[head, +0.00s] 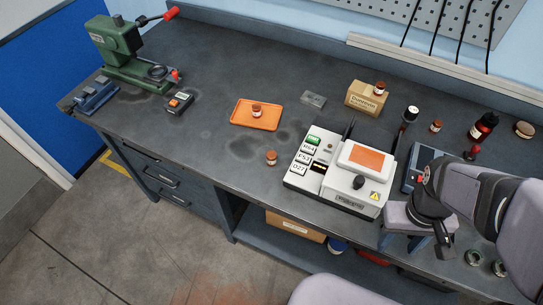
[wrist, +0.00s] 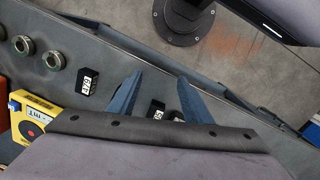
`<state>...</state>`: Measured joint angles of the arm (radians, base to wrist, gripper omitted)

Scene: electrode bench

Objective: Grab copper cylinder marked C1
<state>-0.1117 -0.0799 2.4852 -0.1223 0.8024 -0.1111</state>
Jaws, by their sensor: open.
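Several small copper-brown cylinders with white bands show in the head view. One stands on the orange tray (head: 257,110), one on the bare bench (head: 271,158), one on the cardboard box (head: 380,88) and one at the right (head: 436,126). Their markings are too small to read, so I cannot tell which is C1. My gripper (head: 403,246) is at the bench's front right, apart from all of these cylinders. In the wrist view my gripper (wrist: 158,85) has its two blue fingers spread. No copper cylinder shows in that view.
A white device (head: 345,178) with an orange panel stands left of my gripper. A green press (head: 122,50) stands far left.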

